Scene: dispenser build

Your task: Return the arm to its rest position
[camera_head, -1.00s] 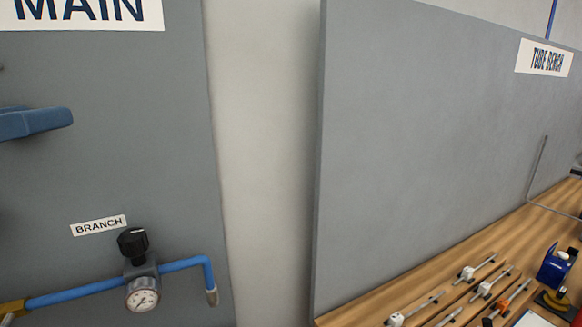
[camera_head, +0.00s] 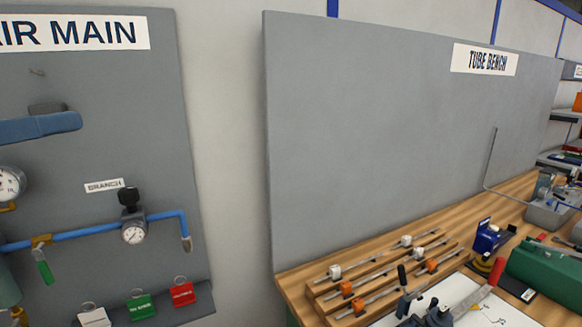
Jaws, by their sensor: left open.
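My right gripper is not in view.
The wooden tube bench (camera_head: 290,285) stands at lower right, with a rack of rods, a red-handled tool (camera_head: 496,270), a blue device (camera_head: 487,237) and a green case (camera_head: 548,270). Red, green and white tags (camera_head: 183,293) hang at lower left. Bare wall separates the panels.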

